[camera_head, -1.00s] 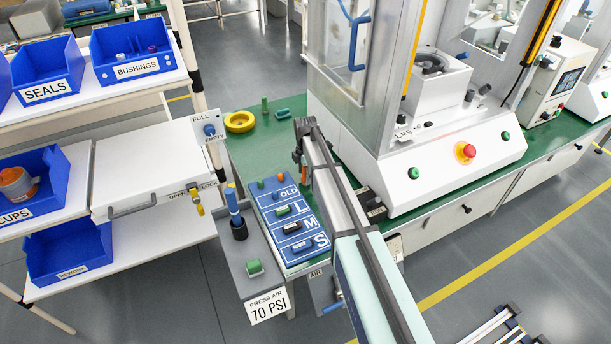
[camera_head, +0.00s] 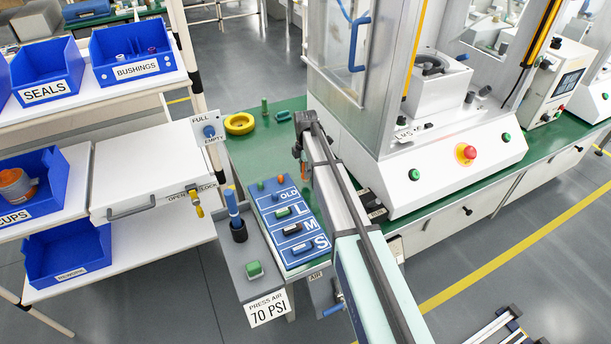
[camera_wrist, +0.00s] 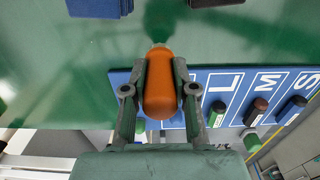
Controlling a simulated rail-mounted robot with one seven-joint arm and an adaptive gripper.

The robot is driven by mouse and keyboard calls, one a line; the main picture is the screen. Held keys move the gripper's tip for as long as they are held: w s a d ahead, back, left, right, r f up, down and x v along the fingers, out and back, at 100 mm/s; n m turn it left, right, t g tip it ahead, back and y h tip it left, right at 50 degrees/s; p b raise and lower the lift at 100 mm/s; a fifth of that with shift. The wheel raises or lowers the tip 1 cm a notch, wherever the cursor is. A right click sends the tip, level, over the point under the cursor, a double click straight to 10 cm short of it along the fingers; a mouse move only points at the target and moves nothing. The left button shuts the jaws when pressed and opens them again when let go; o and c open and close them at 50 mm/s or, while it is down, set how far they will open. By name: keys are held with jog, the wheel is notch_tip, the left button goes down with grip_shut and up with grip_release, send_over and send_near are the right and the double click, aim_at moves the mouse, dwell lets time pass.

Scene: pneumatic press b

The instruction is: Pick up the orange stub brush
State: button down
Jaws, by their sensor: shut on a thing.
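The orange stub brush (camera_wrist: 159,85) shows large in the middle of the wrist view, a rounded orange handle. My gripper (camera_wrist: 160,68) has its two grey fingers closed against both sides of it. The far end of the brush is not clear. In the head view, my gripper (camera_head: 302,152) hangs over the green bench beside the blue board, mostly hidden by my own arm. A bit of orange shows beside it there.
The blue L, M, S board (camera_head: 302,262) lies on the green bench (camera_head: 262,150), holding several small handled tools. The white press (camera_head: 440,170) stands close on the right. A grey tray (camera_head: 233,276) adjoins the board's left.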

notch_tip(320, 180, up, 17)
jog(key=b, duration=0.3)
jog(key=shift+r, duration=0.1)
jog(key=c, duration=1.7)
grip_release()
jog(key=shift+c, duration=0.2)
grip_shut()
